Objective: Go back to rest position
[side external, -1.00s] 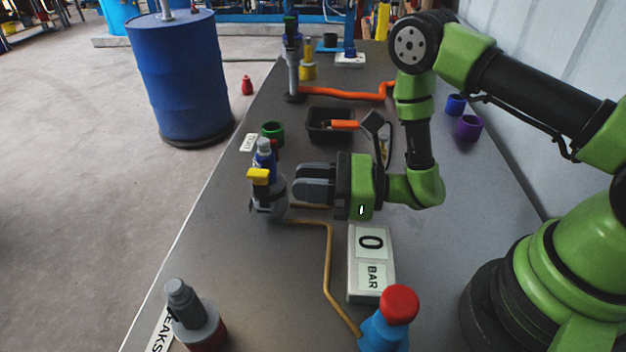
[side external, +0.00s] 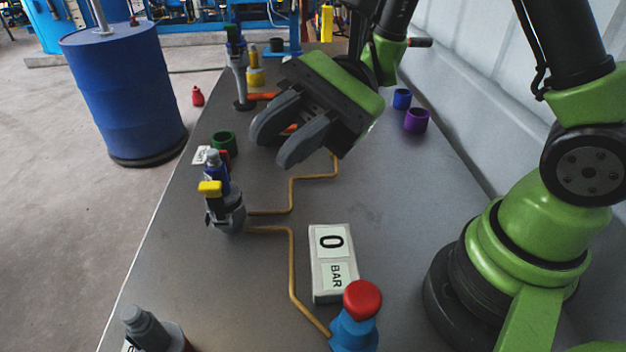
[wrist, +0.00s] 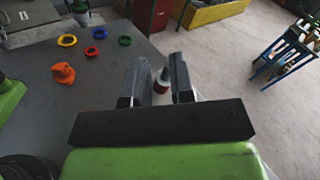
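My gripper (side external: 277,132) is raised above the grey table (side external: 215,290) in the side external view. Its two grey fingers are apart, with nothing between them. It also shows in the wrist view (wrist: 160,68), with a gap between the fingers. The valve fitting with the yellow handle (side external: 209,188) and blue top stands on the table, below and left of my gripper and apart from it. Brass pipes (side external: 292,265) run from this fitting. My gripper and arm hide part of the table behind them.
A gauge box (side external: 333,262) reads 0 BAR. A blue fitting with a red knob (side external: 362,300) stands at the front. A green ring (side external: 224,143), a purple cup (side external: 417,120) and a blue cup (side external: 402,98) sit farther back. A blue drum (side external: 125,90) stands beyond the left edge.

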